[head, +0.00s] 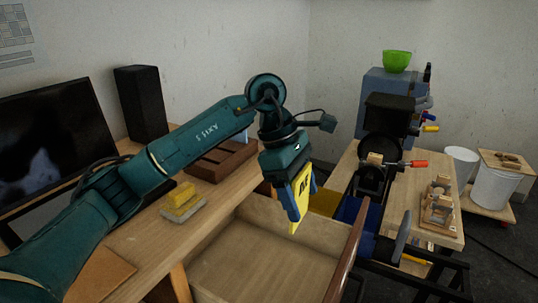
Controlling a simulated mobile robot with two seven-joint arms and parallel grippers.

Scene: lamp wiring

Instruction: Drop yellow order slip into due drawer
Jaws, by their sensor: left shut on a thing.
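My left gripper (294,222) comes in from the left, points down and is shut on the yellow order slip (302,190). The slip is upright with dark marks on its face, partly covered by the gripper. Gripper and slip are above the far part of an open wooden drawer (262,264), apart from its floor as far as I can tell. The visible drawer floor is bare. My right gripper is not in view.
A desk (150,245) on the left bears a monitor (50,140), a black speaker (142,102), a brown wooden tray (222,160) and a yellow block on a grey base (182,203). White buckets (493,188) stand beyond.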

